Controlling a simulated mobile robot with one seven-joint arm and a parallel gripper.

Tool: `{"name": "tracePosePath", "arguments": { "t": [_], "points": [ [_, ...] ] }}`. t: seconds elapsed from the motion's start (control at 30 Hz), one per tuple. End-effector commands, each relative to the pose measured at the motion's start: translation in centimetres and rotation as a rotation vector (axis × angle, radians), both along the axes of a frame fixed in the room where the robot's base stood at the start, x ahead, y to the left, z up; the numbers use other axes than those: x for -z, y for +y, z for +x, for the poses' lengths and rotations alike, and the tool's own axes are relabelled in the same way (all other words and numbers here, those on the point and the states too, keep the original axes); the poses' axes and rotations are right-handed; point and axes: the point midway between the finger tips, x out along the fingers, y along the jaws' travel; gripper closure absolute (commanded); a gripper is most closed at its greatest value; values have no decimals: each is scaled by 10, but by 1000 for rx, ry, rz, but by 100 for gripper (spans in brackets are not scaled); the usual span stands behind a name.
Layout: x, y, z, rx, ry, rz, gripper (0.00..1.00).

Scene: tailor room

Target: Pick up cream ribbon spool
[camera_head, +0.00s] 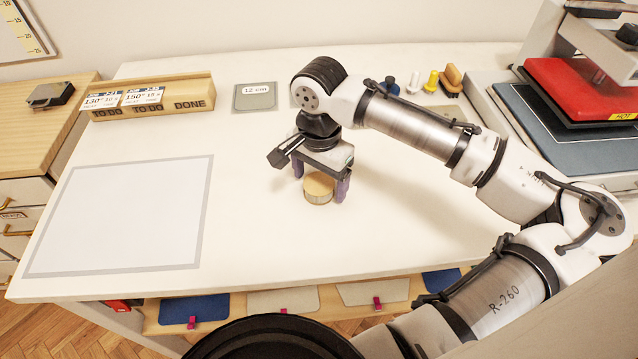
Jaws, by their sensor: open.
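The cream ribbon spool (318,189) stands upright on the white table, near the middle of the head view. Its tan round top faces up and its side is pale. My gripper (321,187) points down over the spool, with one purple-grey finger at its left and one at its right. The jaws are open. The fingers reach down beside the spool; I cannot tell whether either one touches it. The far upper edge of the spool is partly hidden under the gripper body.
A wooden holder (152,105) with cards stands at back left, beside a grey "12 cm" plate (254,103). A white sheet with grey border (123,214) lies left. A red heat press (585,88) stands right, with small colored items (432,82) nearby. Table around the spool is clear.

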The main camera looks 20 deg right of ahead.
Motion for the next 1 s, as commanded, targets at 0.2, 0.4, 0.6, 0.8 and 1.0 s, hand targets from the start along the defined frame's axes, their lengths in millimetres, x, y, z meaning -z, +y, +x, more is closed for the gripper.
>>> {"name": "tracePosePath", "arguments": {
  "t": [0.2,0.4,0.6,0.8,1.0],
  "points": [
    [2,0,0,0,-1,1,19],
    [2,0,0,0,-1,1,42],
    [2,0,0,0,-1,1,67],
    [2,0,0,0,-1,1,68],
    [-7,0,0,1,-1,0,68]
  ]
}}
